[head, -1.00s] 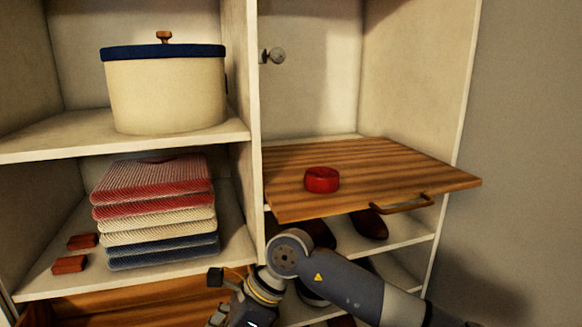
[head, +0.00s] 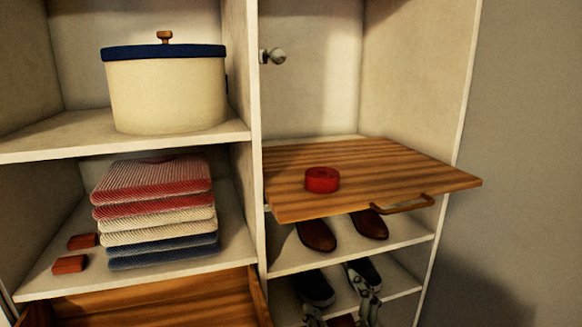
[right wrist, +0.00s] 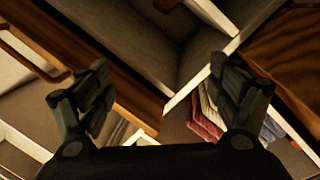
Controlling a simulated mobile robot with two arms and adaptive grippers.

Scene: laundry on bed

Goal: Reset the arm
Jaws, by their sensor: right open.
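My right gripper (head: 341,301) appears low in the head view, in front of the lower shoe shelf, with only its fingers showing. It also shows in the right wrist view (right wrist: 165,85), where its two dark fingers are spread wide with nothing between them. The rest of my right arm is out of the head view. My left gripper is not in view.
A wooden pull-out board (head: 400,170) with a handle sticks out above the shoes and carries a red round object (head: 322,180). Brown shoes (head: 316,235) are below. Folded textiles (head: 158,215), a lidded pot (head: 165,90) and an open wooden drawer (head: 160,300) are left.

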